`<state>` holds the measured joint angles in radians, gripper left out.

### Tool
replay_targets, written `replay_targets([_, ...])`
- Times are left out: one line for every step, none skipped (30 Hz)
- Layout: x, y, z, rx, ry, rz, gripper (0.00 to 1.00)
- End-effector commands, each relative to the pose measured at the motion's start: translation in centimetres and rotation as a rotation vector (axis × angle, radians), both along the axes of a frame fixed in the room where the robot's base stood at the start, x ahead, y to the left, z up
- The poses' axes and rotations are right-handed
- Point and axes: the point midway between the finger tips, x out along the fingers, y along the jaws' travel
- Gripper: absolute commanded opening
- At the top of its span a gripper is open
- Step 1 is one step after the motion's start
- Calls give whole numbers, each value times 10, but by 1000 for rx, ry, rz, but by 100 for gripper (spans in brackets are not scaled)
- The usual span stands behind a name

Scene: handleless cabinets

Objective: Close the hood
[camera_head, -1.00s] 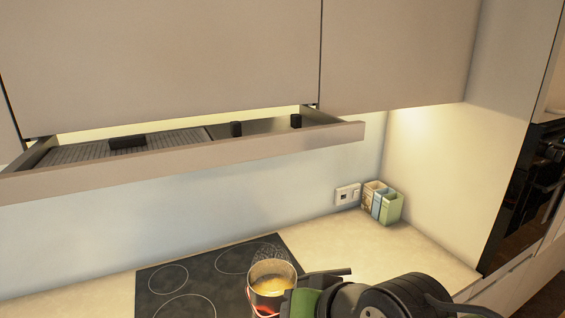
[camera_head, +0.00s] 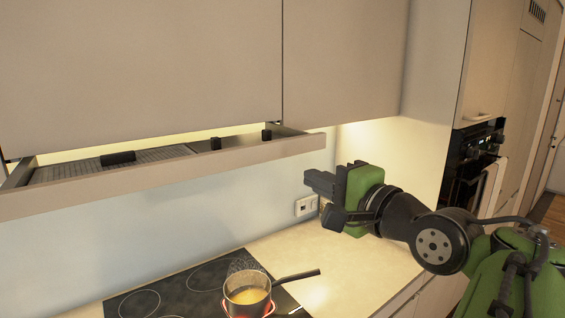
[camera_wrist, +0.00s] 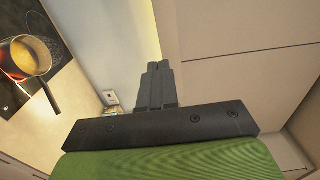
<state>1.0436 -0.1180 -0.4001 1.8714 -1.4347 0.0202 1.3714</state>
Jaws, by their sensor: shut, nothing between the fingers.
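The hood (camera_head: 170,177) is a shallow pull-out drawer under the wall cabinets, and it stands pulled out. Its beige front panel runs across the left and middle of the head view, with a grey filter mesh behind it. My gripper (camera_head: 308,181) is shut and empty. In the head view it appears just below and beside the right end of the hood front, pointing left; I cannot tell whether it touches. In the wrist view my shut fingers (camera_wrist: 157,84) point up the picture towards the cabinet underside. The hood front is not clearly visible there.
A pot (camera_head: 247,295) with yellow contents sits on the black cooktop (camera_head: 150,296), its handle pointing right. A wall socket (camera_head: 306,205) is behind my gripper. Wall cabinets (camera_head: 140,70) hang above. The counter (camera_head: 350,270) right of the cooktop is clear.

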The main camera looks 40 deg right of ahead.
Motion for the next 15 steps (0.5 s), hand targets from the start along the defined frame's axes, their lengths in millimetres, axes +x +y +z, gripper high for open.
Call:
replay_targets([2,-2,1,2,2,-6,0])
replay_targets([4,-2,1,2,2,-6,0])
replay_targets([7,-2,1,3,1,-5,0])
replay_targets([9,-3,1,4,0,-5,0])
replay_targets([11,-3,1,6,0,-5,0])
replay_targets([19,-1,0,6,0,3,0])
replay_targets([27,0,0,6,1,5,0])
replay_targets([34,0,1,5,0,6,0])
replay_targets([43,1,1,4,0,7,0])
replay_targets([50,0,1,4,0,7,0])
replay_targets([56,0,1,4,0,5,0])
replay_targets([64,0,1,5,0,5,0])
replay_targets([70,0,1,5,1,5,0])
replay_targets([76,0,1,4,1,4,0])
replay_targets([83,0,1,4,-1,4,0])
